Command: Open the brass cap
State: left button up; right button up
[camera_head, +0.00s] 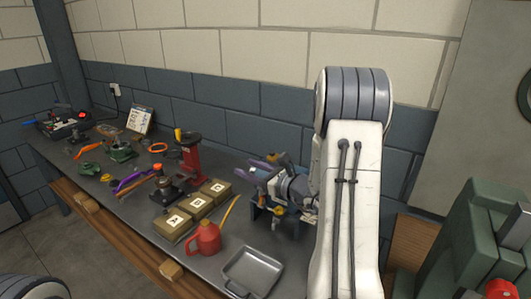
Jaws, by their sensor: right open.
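My right arm reaches down to a grey-blue casing (262,212) on a stand at the bench's back right. My right gripper (260,169) is at the casing's upper left, its pale purple fingers apart. A small brass-coloured round part (279,210) shows low on the casing's front; it may be the brass cap, but it is too small to tell. Another brass-coloured bit shows behind the gripper. My wrist and arm hide the casing's right side. My left gripper is not in view.
A metal tray (252,273), a red oil can (204,240) and several labelled boxes (197,206) stand in front and left on the bench (133,205). A red press-like tool (190,158) stands farther left. A green machine (475,240) is at the right.

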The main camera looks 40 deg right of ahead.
aim_at(273, 153)
jog(key=d+m+h, duration=0.1)
jog(key=d, duration=0.2)
jog(key=s+d+m+t+h, duration=0.1)
jog(key=d+m+h, duration=0.1)
jog(key=d, duration=0.2)
jog(key=s+d+f+m+h, duration=0.1)
jog(key=d+h, duration=0.1)
jog(key=d, duration=0.1)
jog(key=shift+d+m, duration=0.4)
jog(key=shift+w+d+r+h, duration=0.1)
jog(key=shift+w+d+h, duration=0.1)
jog(key=shift+h, duration=0.2)
jog(key=w+p, duration=0.4)
jog(key=w, duration=0.4)
jog(key=shift+w+d, duration=0.2)
jog(key=shift+w, duration=0.6)
grip_shut()
